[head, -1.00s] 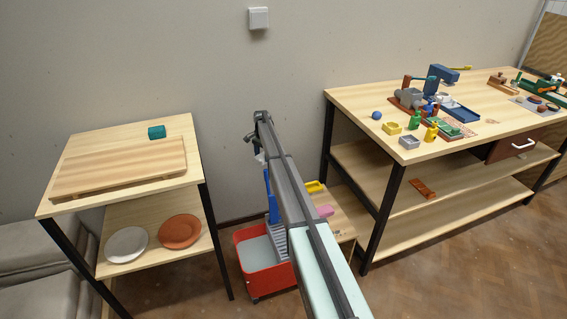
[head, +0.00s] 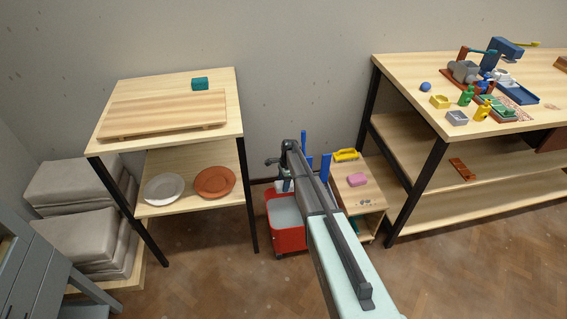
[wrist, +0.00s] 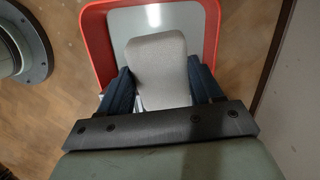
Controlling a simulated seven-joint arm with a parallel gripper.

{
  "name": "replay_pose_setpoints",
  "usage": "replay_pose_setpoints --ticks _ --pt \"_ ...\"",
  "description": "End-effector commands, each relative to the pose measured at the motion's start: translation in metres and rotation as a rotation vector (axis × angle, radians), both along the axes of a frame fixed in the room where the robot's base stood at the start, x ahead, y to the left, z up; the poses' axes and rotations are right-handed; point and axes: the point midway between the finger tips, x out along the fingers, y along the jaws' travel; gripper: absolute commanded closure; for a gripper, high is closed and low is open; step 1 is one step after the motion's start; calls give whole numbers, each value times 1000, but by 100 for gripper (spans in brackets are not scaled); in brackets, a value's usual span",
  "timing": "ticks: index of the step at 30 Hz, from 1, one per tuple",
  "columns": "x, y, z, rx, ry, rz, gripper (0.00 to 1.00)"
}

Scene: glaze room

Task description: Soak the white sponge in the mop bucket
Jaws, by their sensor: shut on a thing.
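My gripper (wrist: 158,88) is shut on the white sponge (wrist: 157,68), which looks pale grey in the wrist view, with a dark finger on each side. The sponge is over the opening of the red mop bucket (wrist: 98,38); I cannot tell whether it touches the grey contents. In the head view the mop bucket (head: 289,240) stands on the floor between the two tables, with grey liquid or lining inside. My gripper (head: 286,186) is above it there, partly hidden by my arm, and the sponge is not clearly visible.
A low wooden stand (head: 368,198) beside the bucket carries a pink block (head: 357,180) and a yellow-handled item (head: 345,155). The left table (head: 226,128) has plates on its lower shelf. A cluttered workbench (head: 400,88) stands at right. Floor in front of the bucket is clear.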

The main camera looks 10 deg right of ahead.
Motion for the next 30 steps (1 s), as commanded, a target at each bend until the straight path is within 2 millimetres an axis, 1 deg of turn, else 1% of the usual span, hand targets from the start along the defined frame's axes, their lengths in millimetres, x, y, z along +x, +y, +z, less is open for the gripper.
replay_pose_setpoints --ticks 1,4,7,14,30 --pt "-15 2 -3 2 2 -18 60" --pt "-29 5 -10 6 4 -49 60" --pt "-36 7 -14 9 5 -65 60" --pt "-37 7 -23 9 4 -74 60" --pt "-37 7 -66 9 5 -72 60"
